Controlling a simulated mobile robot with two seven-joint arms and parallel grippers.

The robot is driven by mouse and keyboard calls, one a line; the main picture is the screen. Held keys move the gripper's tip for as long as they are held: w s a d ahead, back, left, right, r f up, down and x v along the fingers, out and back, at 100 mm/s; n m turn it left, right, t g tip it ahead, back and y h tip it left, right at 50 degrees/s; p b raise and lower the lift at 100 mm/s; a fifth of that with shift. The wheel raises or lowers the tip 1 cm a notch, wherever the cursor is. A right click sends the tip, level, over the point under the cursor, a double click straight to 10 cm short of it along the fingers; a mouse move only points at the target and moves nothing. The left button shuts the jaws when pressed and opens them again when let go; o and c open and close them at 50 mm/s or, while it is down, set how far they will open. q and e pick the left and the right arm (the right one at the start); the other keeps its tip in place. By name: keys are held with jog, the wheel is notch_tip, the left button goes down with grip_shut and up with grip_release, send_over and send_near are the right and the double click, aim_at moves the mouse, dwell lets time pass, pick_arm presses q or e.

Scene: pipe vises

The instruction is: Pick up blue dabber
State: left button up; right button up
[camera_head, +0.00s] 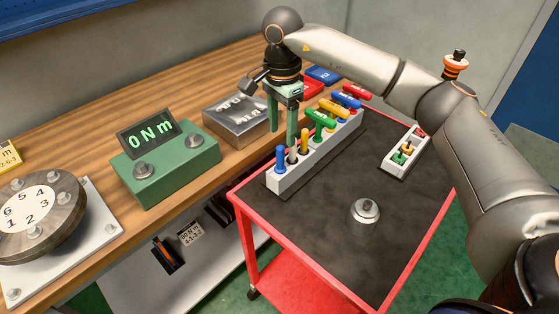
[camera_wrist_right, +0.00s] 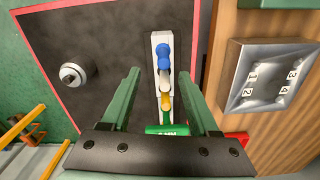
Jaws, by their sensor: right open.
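The blue dabber (camera_head: 281,158) stands upright at the near end of a long light-grey rack (camera_head: 290,182) on the red-rimmed cart. In the right wrist view the blue dabber (camera_wrist_right: 164,56) shows near the far end of the rack, beyond the fingertips. My right gripper (camera_head: 283,135) points down over the near part of the rack, its two green fingers apart. In the wrist view my right gripper (camera_wrist_right: 160,76) spans the rack's line, with nothing held between its fingers. My left gripper is not in view.
Grey, yellow and green-handled tools (camera_head: 320,120) stand close behind the dabber in the same rack. A steel block (camera_head: 236,121) and a green torque display (camera_head: 165,160) sit on the wooden bench. A small white rack (camera_head: 405,152) and round metal piece (camera_head: 365,210) are on the dark cart top (camera_head: 330,240), otherwise mostly clear.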

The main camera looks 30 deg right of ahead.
aim_at(281, 147)
jog(key=f, duration=0.6)
jog(key=f+p, duration=0.1)
jog(key=f, duration=0.2)
jog(key=shift+w, duration=0.3)
jog(key=shift+c, duration=0.3)
grip_shut()
